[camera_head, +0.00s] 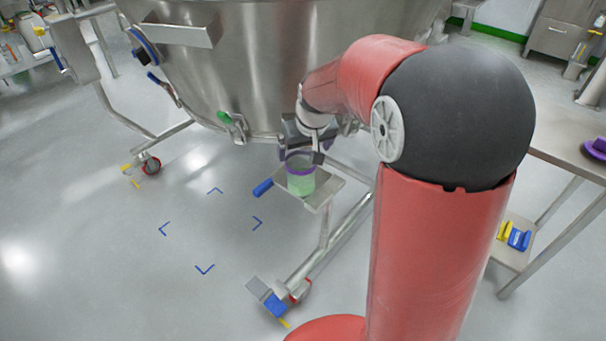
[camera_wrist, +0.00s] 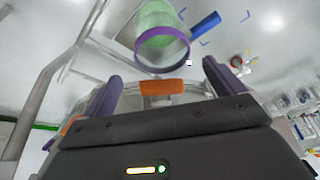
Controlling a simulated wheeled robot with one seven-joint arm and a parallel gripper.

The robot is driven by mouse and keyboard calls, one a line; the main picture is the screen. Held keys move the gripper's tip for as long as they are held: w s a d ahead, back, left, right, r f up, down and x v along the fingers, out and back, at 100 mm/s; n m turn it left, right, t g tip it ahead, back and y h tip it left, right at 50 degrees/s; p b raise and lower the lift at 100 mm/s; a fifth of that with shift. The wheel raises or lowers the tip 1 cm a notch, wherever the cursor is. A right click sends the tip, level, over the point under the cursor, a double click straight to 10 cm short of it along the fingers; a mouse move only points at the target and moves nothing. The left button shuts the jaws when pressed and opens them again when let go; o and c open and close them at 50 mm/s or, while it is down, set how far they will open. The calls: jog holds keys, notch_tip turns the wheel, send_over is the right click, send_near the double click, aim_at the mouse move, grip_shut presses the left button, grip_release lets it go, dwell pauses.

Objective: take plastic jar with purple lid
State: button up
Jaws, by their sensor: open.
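The plastic jar (camera_head: 301,184) is clear with pale green in its lower part and a purple band at its top. It stands upright on a small steel shelf (camera_head: 318,199) on the frame of the big steel vessel. In the wrist view the jar (camera_wrist: 158,20) shows at the top, its purple lid (camera_wrist: 162,68) turned toward my gripper. My gripper (camera_head: 301,156) is open and empty at the jar's top. In the wrist view its fingers (camera_wrist: 160,74) are spread left and right, with the lid just beyond their tips. Contact cannot be told.
The steel vessel (camera_head: 270,60) rises right behind the jar. A blue handle (camera_head: 262,188) sticks out left of the shelf. The vessel's wheeled leg (camera_head: 330,250) runs below. A steel table (camera_head: 570,155) with a purple object stands at right. The floor at left is clear, with blue corner marks.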

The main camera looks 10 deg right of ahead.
aim_at(300, 163)
jog(key=x, duration=0.8)
jog(key=shift+s+a+f, duration=0.15)
jog(key=shift+s, duration=0.05)
jog(key=c, duration=1.1)
jog(key=shift+c, duration=0.2)
